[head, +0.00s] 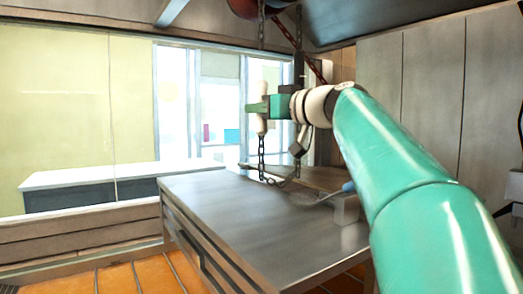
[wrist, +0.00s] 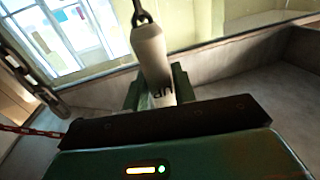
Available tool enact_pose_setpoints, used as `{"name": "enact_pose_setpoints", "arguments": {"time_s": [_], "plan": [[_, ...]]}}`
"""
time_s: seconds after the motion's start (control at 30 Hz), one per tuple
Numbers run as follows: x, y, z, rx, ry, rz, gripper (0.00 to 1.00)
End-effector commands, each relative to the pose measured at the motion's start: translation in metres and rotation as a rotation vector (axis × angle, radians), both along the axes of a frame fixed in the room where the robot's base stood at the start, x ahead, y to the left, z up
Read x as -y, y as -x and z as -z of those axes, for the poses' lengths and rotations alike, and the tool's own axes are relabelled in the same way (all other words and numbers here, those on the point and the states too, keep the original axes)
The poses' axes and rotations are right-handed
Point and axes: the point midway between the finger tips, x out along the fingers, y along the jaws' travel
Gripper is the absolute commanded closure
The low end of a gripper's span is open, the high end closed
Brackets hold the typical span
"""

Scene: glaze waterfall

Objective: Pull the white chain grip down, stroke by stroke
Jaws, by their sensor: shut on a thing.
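The white chain grip (head: 261,124) is a pale upright cylinder on a dark chain (head: 261,32), hanging above the metal counter. My green gripper (head: 258,107) is shut around it. In the wrist view the white grip (wrist: 150,52) rises from between the fingers of my gripper (wrist: 156,90), with a chain link (wrist: 142,14) at its top. Dark lettering shows low on it, partly hidden by my gripper. Below the grip the chain hangs in a loop (head: 263,172) near the counter's far edge.
A red hoist body (head: 258,7) is overhead, with a second chain (head: 298,28) beside the first. The metal counter (head: 235,215) holds a blue-handled tool (head: 347,187) and a small pale block (head: 345,211). The counter's near-left top is clear. A window stands behind.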

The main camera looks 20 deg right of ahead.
Motion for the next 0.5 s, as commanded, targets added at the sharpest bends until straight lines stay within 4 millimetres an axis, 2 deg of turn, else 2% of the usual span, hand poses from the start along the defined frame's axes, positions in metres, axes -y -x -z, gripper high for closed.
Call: {"name": "enact_pose_setpoints", "arguments": {"time_s": [0.03,0.5], "plan": [[-0.001,-0.002,0.010,-0.012,0.000,-0.006,1.00],[-0.001,-0.002,0.052,-0.013,0.000,-0.006,1.00]]}}
